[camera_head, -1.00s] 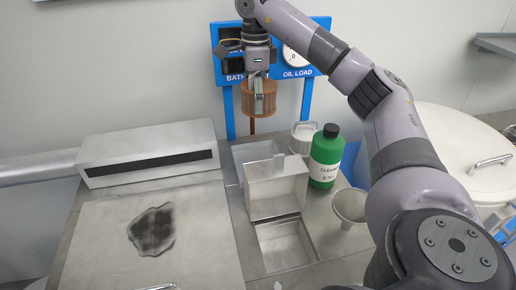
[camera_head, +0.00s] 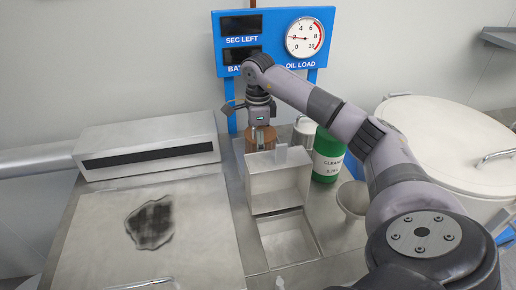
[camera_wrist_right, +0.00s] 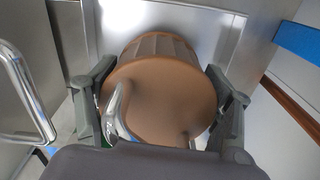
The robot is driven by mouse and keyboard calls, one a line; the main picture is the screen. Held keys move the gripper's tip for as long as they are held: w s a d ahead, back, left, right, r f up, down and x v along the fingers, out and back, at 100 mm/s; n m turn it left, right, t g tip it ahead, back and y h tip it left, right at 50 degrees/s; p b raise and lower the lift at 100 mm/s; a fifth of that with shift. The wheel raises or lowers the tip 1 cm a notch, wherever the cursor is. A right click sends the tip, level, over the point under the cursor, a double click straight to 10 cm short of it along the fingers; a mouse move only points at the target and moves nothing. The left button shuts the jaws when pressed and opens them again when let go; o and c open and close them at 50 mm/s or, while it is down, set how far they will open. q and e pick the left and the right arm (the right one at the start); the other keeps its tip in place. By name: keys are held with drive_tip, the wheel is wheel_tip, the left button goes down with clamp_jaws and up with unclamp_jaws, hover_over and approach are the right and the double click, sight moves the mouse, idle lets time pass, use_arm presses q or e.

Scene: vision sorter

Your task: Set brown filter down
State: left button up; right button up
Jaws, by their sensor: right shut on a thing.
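The brown filter (camera_head: 261,136), a ribbed round drum, is upright behind the steel box at the back of the counter. Its lower part is hidden by the box, so I cannot tell whether it touches the counter. My right gripper (camera_head: 261,121) points down over it, shut on its handle. In the right wrist view, the filter (camera_wrist_right: 163,82) shows its flat brown top and curved metal handle (camera_wrist_right: 116,108) between the fingers of the right gripper (camera_wrist_right: 160,103). My left gripper is not in view.
A green cleaner bottle (camera_head: 327,157) and a funnel-like cup (camera_head: 352,198) are to the right. A blue gauge panel (camera_head: 272,44) is behind. A steel plate (camera_head: 195,235) with a dark patch lies left.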

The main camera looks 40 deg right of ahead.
wheel_tip(320, 180, down, 2)
drive_tip(key=shift+f, duration=0.35)
drive_tip(key=shift+f, duration=0.15)
drive_tip(key=o, duration=1.3)
drive_tip(key=shift+c, duration=0.2)
drive_tip(key=shift+r, duration=0.25)
wheel_tip(320, 180, up, 11)
drive_tip(key=shift+f+b, duration=0.1)
drive_tip(key=shift+b, duration=0.4)
drive_tip(key=shift+r, duration=0.5)
